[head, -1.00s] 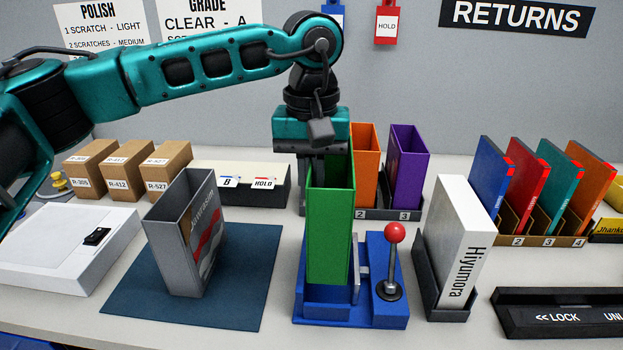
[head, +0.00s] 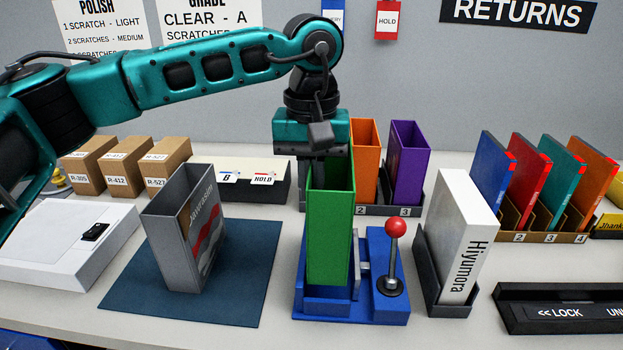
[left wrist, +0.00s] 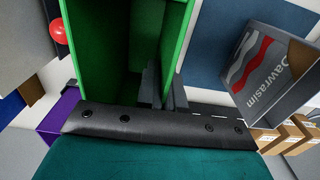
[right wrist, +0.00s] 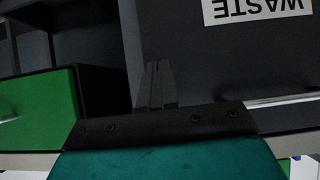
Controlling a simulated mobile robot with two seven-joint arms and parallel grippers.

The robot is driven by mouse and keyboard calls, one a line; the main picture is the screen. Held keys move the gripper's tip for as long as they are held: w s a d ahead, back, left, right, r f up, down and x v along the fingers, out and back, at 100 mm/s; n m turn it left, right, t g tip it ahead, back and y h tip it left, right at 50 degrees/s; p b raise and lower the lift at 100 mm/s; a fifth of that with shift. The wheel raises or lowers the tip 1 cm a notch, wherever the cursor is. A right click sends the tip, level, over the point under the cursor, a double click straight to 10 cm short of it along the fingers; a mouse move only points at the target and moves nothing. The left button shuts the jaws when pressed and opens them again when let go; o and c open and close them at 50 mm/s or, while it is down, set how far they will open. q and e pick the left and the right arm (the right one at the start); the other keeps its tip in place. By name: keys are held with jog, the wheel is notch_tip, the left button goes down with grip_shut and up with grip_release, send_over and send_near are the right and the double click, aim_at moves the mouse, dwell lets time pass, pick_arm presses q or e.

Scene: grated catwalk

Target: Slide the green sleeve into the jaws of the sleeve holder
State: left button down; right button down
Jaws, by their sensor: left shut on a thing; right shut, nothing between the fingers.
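The green sleeve (head: 328,235), open at the top, stands upright over the blue sleeve holder (head: 340,308). A grey jaw plate (head: 356,265) and a red-knobbed lever (head: 394,255) are to its right. I cannot tell whether the sleeve's bottom touches the holder's base. My left gripper (head: 318,165) is above the holder at the sleeve's far upper side. In the left wrist view, the left fingers (left wrist: 162,90) are shut on a wall of the sleeve (left wrist: 110,50). My right gripper (right wrist: 157,85) shows only in the right wrist view, shut and empty.
A grey sleeve (head: 185,235) with a printed case stands on a blue mat (head: 120,300) at left. A white case (head: 462,235) in a dark stand is at right. Orange (head: 367,150) and purple (head: 409,165) sleeves stand behind. A bin labelled WASTE (right wrist: 255,60) faces my right gripper.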

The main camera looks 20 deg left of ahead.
pick_arm(q)
jog(key=shift+f+b, duration=1.95)
jog(key=shift+f, duration=1)
jog(key=c, duration=0.8)
grip_release()
jog(key=shift+r, duration=0.1)
notch_tip(320, 180, up, 8)
jog(key=p, duration=0.5)
jog(key=shift+p, duration=0.35)
